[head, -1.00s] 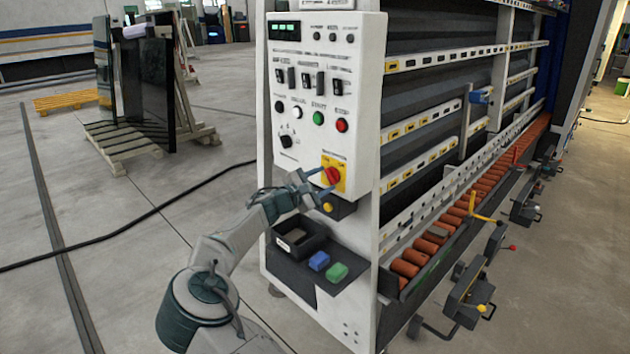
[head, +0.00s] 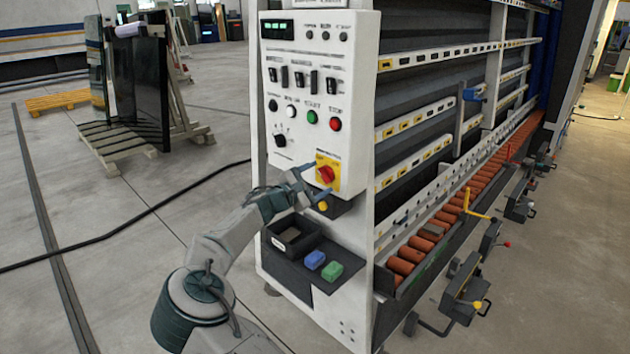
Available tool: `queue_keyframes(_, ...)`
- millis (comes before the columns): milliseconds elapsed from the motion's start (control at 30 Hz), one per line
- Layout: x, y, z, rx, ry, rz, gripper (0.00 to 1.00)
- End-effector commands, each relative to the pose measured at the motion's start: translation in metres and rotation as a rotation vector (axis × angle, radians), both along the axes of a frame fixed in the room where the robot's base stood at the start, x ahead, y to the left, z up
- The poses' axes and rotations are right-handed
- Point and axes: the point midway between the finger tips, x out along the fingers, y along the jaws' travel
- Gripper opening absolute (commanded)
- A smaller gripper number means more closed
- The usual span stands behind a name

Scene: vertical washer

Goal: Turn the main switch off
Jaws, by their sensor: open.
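The main switch (head: 325,174) is a red rotary knob on a yellow plate, low on the white control panel's right side. My gripper (head: 319,177) is at the switch, with one bluish finger near the knob's upper left and the other below it. The jaws are apart. I cannot tell whether the fingers touch the knob, and its exact angle is too small to read. A round yellow button (head: 322,206) sits just below the lower finger.
The panel (head: 300,60) has other switches and buttons above the knob. Below is a dark shelf with a black bin (head: 291,236), a blue block (head: 315,260) and a green block (head: 332,271). Orange rollers (head: 440,225) run along the machine to the right. The floor at left is open, crossed by a cable.

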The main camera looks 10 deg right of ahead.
Motion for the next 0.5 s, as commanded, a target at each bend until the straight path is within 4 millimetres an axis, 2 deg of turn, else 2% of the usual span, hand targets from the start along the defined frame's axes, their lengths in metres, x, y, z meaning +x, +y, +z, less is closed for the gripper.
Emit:
queue_keyframes(167,-0.012,0.019,-0.002,0.001,0.0,0.004,0.69)
queue_keyframes(500,-0.058,0.079,-0.002,0.002,0.0,0.001,0.69)
